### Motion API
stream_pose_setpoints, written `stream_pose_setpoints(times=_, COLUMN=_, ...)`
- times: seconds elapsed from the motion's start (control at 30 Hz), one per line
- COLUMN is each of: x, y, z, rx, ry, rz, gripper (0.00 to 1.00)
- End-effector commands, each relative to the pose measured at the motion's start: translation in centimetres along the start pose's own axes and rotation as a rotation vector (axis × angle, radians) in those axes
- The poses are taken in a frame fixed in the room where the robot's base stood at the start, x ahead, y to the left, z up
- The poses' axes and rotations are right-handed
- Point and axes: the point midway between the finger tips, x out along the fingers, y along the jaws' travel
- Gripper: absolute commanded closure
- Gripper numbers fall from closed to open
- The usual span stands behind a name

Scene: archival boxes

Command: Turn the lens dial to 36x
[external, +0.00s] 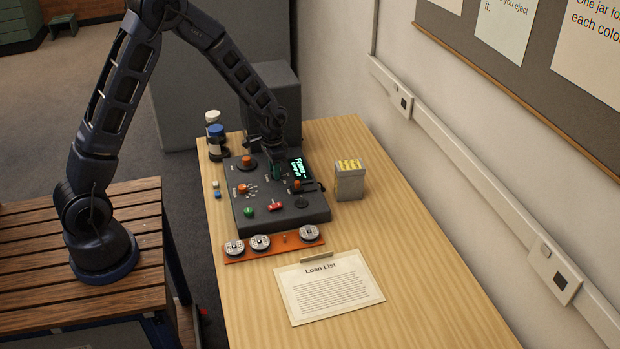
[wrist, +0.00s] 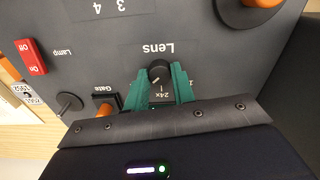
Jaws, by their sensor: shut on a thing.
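The lens dial (wrist: 158,71) is a small black knob under the upside-down word "Lens" on a dark grey control panel (wrist: 110,45). My gripper (wrist: 166,86) has teal fingers, one on each side of the dial, and is shut on it. A "24x" mark shows between the fingers; the other scale marks are mostly hidden behind them. A pale line shows on the dial, but its exact setting is hard to read. In the external view my gripper (external: 276,174) reaches down onto the control box (external: 295,215), hiding the dial.
The box also carries a lit screen (external: 300,169), orange knobs, a green button (external: 249,211) and a red lamp switch (wrist: 31,57). Lidded jars (external: 217,145) stand behind left, a grey carton (external: 349,180) at right. An orange reel strip (external: 273,246) and Loan List sheet (external: 330,290) lie in front.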

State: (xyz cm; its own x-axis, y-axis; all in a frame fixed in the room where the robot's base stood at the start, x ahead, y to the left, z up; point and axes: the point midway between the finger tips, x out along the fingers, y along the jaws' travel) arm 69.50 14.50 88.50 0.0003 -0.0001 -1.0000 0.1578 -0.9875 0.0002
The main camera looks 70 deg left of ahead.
Motion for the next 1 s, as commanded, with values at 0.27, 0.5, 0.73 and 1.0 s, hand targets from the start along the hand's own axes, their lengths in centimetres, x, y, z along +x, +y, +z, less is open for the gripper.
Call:
stream_pose_setpoints(times=0.27, x=0.01, y=0.05, z=0.0, rx=0.095, ry=0.0, rz=0.0, gripper=0.98)
stream_pose_setpoints(times=0.5, x=0.02, y=0.05, z=0.0, rx=0.116, ry=0.0, rz=0.0, gripper=0.98)
stream_pose_setpoints(times=0.73, x=0.02, y=0.04, z=0.01, rx=0.116, ry=-0.001, rz=0.0, gripper=0.98)
stream_pose_setpoints(times=1.0, x=0.02, y=0.03, z=0.01, rx=0.115, ry=-0.001, rz=0.0, gripper=0.53)
